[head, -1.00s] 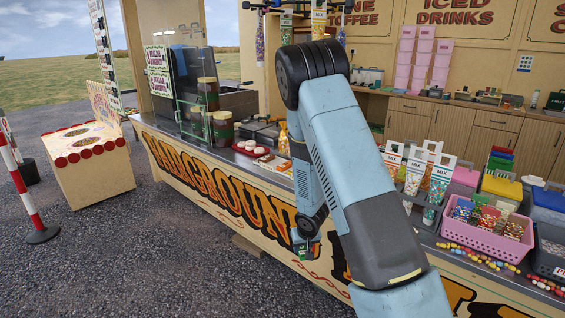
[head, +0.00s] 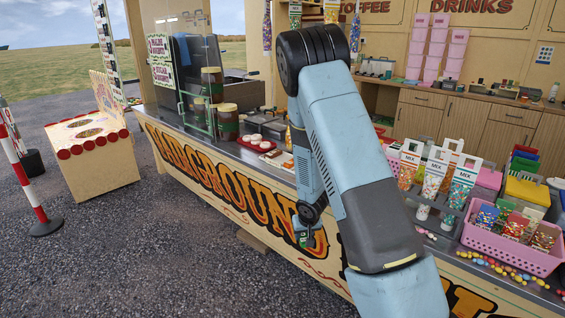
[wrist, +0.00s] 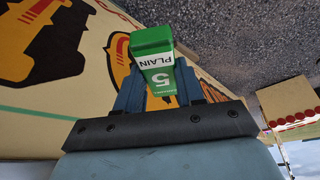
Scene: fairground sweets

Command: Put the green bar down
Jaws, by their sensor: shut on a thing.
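The green bar (wrist: 152,42) is a small green box with a white label reading PLAIN and 5. My gripper (wrist: 158,84) is shut on it in the wrist view, one blue finger on each side, with the bar sticking out beyond the fingertips. In the head view my gripper (head: 305,232) hangs low in front of the stall's painted front panel, below counter height. The bar shows there only as a small green patch, partly hidden by the gripper.
The stall counter (head: 232,149) runs behind my arm. Loose sweets lie along the right front edge. Open gravel (head: 140,250) is at left.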

